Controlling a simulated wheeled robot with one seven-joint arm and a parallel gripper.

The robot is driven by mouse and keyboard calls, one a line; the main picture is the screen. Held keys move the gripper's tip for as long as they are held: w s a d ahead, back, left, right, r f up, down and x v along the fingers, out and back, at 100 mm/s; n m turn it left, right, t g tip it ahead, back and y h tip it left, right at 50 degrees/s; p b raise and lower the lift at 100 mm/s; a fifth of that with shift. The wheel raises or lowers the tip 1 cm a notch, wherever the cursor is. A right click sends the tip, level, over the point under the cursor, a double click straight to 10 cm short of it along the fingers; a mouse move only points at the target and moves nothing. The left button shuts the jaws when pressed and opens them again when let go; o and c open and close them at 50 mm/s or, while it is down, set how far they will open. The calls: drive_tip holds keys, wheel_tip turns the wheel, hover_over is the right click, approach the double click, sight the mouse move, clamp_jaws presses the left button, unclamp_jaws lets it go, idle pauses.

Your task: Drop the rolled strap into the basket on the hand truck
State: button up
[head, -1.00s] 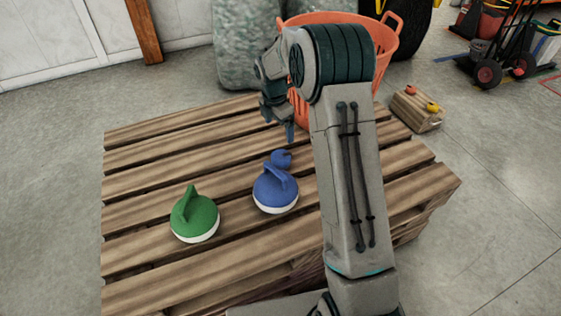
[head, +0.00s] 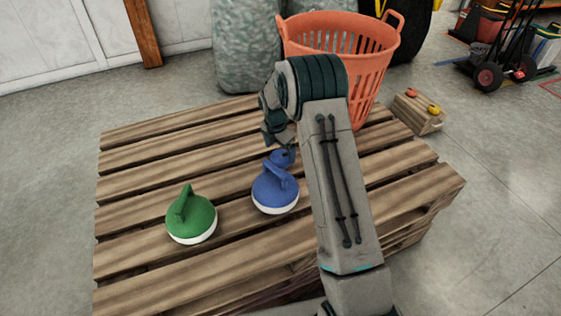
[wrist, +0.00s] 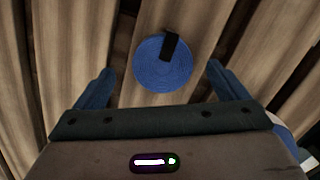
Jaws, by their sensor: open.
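The rolled strap is a blue coil with a black tab (wrist: 165,68). In the wrist view it lies on the wooden pallet, ahead of and between the fingers. In the head view the strap (head: 281,157) sits just behind the blue curling stone, partly covered by it and close under my gripper. My gripper (wrist: 158,88) is open and empty, with a finger on each side of the strap.
A blue curling stone (head: 275,192) and a green curling stone (head: 191,219) stand on the pallet (head: 150,180). A small wooden crate (head: 418,114) is on the floor at right. A black hand truck (head: 497,62) stands at the far right. The pallet's left side is clear.

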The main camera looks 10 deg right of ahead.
sight(280, 155)
wheel_tip(280, 155, down, 4)
drive_tip(key=shift+d+r+b, duration=0.1)
drive_tip(key=shift+d+b, duration=0.05)
drive_tip(key=shift+b, duration=0.5)
drive_tip(key=c, duration=1.2)
drive_tip(key=shift+c, duration=0.2)
